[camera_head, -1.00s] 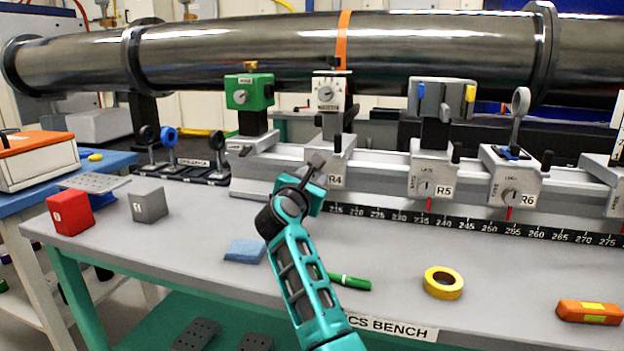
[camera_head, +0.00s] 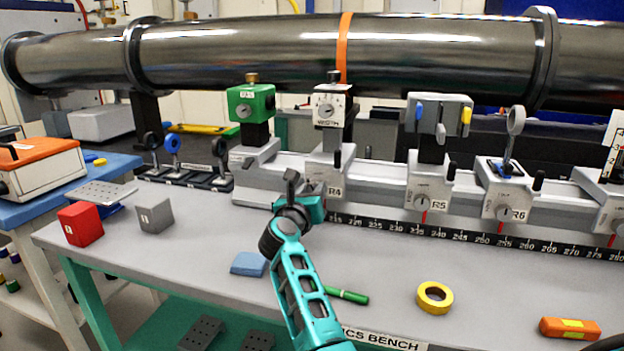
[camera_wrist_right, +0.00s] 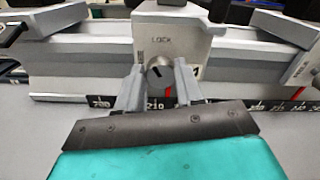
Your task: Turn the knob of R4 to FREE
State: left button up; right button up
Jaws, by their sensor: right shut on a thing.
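The R4 carriage (camera_head: 327,168) is a grey block on the rail, with its R4 label facing me. In the head view my right gripper (camera_head: 302,196) is in front of its lower left and hides its knob. In the right wrist view the round grey knob (camera_wrist_right: 159,73) sits between the two fingers of my right gripper (camera_wrist_right: 158,90), which is shut on it. A dark mark on the knob's face slants. The word LOCK stands above the knob; a label at its left is too small to read. My left gripper is not in view.
The R5 carriage (camera_head: 428,185) and R6 carriage (camera_head: 502,195) stand to the right on the rail. A blue cloth (camera_head: 248,264), green marker (camera_head: 347,296), yellow tape roll (camera_head: 434,298) and orange tool (camera_head: 570,328) lie on the bench. A red block (camera_head: 80,224) is at left.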

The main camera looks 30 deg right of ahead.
jog(key=shift+r+n+p, duration=0.25)
jog(key=shift+n+p, duration=0.6)
jog(key=shift+n, duration=0.15)
jog(key=shift+n+p, duration=1.25)
jog(key=shift+n, duration=0.15)
jog(key=shift+n+p, duration=0.45)
jog(key=shift+n, duration=0.05)
jog(key=n+p, duration=0.2)
jog(key=n, duration=0.1)
jog(key=shift+w+a+f, duration=0.1)
jog(key=shift+f, duration=0.05)
jog(key=shift+f+n+p, duration=0.15)
jog(key=shift+n+p, duration=0.65)
jog(key=shift+n, duration=0.3)
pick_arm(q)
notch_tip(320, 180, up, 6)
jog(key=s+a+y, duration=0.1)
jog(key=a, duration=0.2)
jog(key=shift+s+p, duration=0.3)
pick_arm(e)
jog(key=shift+n, duration=0.5)
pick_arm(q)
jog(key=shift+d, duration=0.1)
pick_arm(e)
jog(key=shift+f, duration=0.1)
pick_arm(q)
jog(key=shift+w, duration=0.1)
